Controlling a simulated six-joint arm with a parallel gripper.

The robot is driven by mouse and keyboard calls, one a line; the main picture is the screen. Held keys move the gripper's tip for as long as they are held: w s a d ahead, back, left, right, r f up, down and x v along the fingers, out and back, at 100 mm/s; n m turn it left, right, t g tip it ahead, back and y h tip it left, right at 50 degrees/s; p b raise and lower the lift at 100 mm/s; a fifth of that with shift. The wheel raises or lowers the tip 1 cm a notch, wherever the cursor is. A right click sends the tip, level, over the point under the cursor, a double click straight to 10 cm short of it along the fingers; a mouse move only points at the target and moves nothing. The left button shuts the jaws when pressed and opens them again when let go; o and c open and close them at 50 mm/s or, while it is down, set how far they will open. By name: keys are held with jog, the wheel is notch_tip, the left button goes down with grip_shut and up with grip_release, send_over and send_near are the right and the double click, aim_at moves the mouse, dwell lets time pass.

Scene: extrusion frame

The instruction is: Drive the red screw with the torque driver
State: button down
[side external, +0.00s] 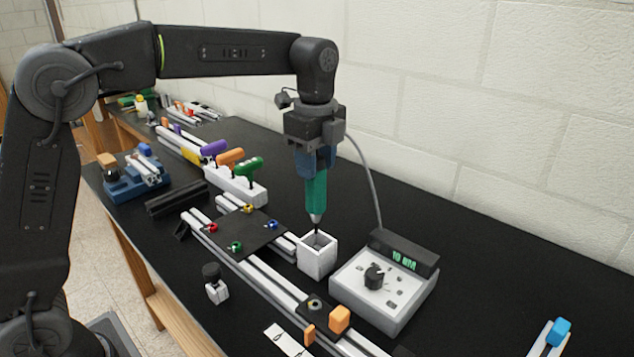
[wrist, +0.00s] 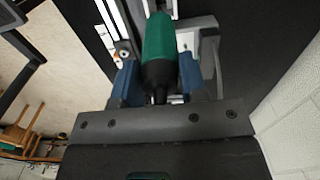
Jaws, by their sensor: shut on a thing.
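My gripper (side external: 315,158) is shut on the green torque driver (side external: 316,193) and holds it upright, tip down. The driver also shows between the blue fingers in the wrist view (wrist: 159,40). Its tip is over the open top of a white square holder (side external: 317,258); I cannot tell how far inside it reaches. The red screw (side external: 212,227) stands at the left corner of a dark plate (side external: 241,232) on the aluminium extrusion frame, left of my gripper. The red screw is not discernible in the wrist view.
A controller box (side external: 384,285) with a display reading about 10 and a cable stands right of the holder. Yellow, blue and green screws sit on the plate. A rack of coloured-handled tools (side external: 235,186) stands behind. An orange block (side external: 340,319) is at front.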

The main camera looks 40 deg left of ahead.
jog(key=s+a+r+n, duration=0.1)
jog(key=s+a+n, duration=0.3)
jog(key=a, duration=0.6)
jog(key=s+a+r+n, duration=0.1)
jog(key=s+a+n, duration=0.4)
jog(key=a, duration=0.6)
jog(key=shift+s+a+r, duration=0.15)
jog(key=shift+s+r, duration=0.2)
jog(key=shift+s, duration=0.7)
jog(key=shift+f, duration=0.15)
jog(key=shift+f, duration=3.6)
jog(key=shift+r, duration=0.2)
jog(key=shift+r, duration=1.65)
